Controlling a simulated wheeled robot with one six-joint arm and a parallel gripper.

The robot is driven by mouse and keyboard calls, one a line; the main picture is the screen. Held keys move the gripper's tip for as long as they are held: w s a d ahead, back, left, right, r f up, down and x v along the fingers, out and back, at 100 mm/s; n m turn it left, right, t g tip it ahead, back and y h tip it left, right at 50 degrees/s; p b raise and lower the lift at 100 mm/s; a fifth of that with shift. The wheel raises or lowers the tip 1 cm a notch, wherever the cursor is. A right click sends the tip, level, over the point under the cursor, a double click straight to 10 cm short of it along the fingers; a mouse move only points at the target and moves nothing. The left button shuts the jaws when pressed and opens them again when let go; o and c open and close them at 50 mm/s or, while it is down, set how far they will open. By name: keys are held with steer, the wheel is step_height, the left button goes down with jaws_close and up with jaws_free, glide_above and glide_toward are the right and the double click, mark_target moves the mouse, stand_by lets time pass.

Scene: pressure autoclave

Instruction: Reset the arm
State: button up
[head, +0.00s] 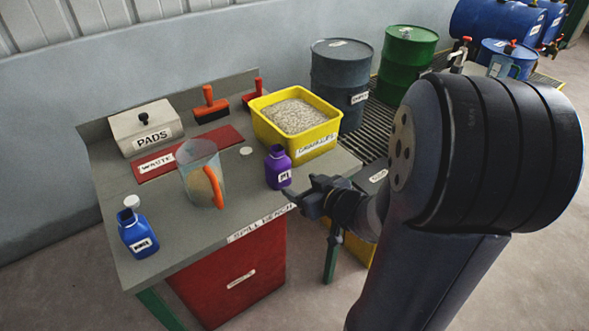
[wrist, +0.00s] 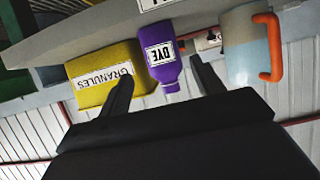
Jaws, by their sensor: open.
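My gripper (head: 296,192) is open at the front right edge of the spill bench (head: 150,240), at the end of my dark arm. It points toward a purple bottle (head: 278,167) with a white label, which stands upright on the bench. In the wrist view, which is upside down, the purple bottle (wrist: 163,50) appears between the two fingers of my gripper (wrist: 160,70). Nothing is gripped. I cannot tell whether the fingertips reach beside the bottle or stop short of it.
A yellow granules tub (head: 325,142) stands behind the bottle. A clear jug (head: 197,180) with an orange handle and a blue bottle (head: 137,235) stand to the left. A PADS box (head: 147,127) and a red waste mat (head: 165,162) are farther back. Drums (head: 340,80) stand beyond the bench.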

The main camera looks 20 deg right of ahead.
mark_target(278, 170)
steer(key=b+x, duration=0.2)
steer(key=x, duration=1)
steer(key=shift+f+b, duration=0.1)
steer(key=shift+b, duration=0.3)
steer(key=shift+r+p, duration=0.4)
steer(key=shift+r, duration=0.5)
steer(key=shift+f, duration=0.1)
